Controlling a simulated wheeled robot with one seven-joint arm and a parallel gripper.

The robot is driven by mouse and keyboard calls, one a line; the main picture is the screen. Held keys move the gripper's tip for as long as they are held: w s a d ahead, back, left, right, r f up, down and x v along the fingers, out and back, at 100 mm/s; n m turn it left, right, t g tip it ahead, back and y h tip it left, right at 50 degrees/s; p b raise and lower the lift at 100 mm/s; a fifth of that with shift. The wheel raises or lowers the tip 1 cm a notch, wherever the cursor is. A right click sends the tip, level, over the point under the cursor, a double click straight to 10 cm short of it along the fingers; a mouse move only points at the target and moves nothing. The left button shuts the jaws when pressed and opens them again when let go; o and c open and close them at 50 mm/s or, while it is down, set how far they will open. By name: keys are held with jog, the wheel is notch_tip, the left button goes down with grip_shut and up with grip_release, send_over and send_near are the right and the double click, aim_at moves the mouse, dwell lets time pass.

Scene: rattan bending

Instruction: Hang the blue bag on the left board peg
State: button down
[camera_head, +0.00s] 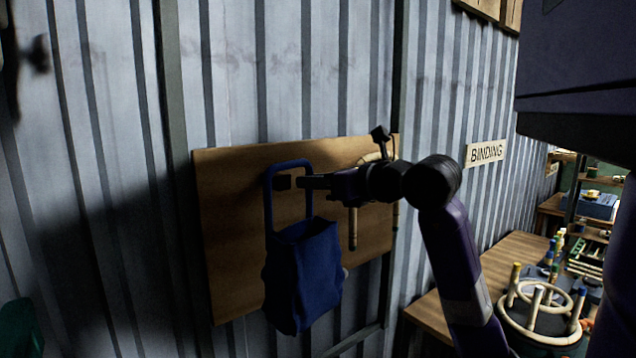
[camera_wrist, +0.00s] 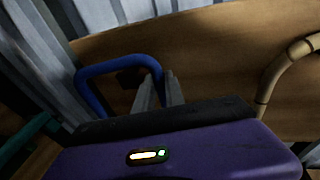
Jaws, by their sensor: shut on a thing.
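The blue bag (camera_head: 303,275) hangs upright in front of the wooden board (camera_head: 228,235). Its blue handle (camera_wrist: 112,64) forms an open loop at the top. My gripper (camera_head: 305,182) is level with the loop; in the wrist view my gripper (camera_wrist: 160,88) is shut on the loop's right side. A dark block, seemingly the left board peg (camera_head: 283,183), shows inside the loop in both views; it is also in the wrist view (camera_wrist: 130,78). I cannot tell whether the handle rests on it. The bag body is outside the wrist view.
A bent tan cane (camera_head: 353,228) hangs on the board's right part, close to my arm. Corrugated metal wall (camera_head: 110,110) surrounds the board. A "BINDING" sign (camera_head: 486,153) is at right. A wooden bench (camera_head: 430,308) with a round cane frame (camera_head: 540,318) stands at lower right.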

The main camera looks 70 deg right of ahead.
jog(key=shift+w+d+f+b, duration=0.2)
jog(key=shift+w+d+f, duration=0.15)
jog(key=shift+w, duration=0.3)
jog(key=shift+w+d+f+b, duration=0.25)
jog(key=shift+w+d, duration=0.2)
jog(key=shift+w, duration=0.25)
jog(key=shift+w+d+f+b, duration=0.2)
jog(key=shift+w+d+f, duration=0.15)
jog(key=shift+w, duration=0.3)
jog(key=c, duration=1.3)
grip_release()
jog(key=shift+c, duration=0.2)
jog(key=shift+s, duration=0.1)
jog(key=b+v, duration=0.2)
jog(key=v, duration=0.5)
jog(key=shift+s+b, duration=0.3)
jog(key=shift+r, duration=0.1)
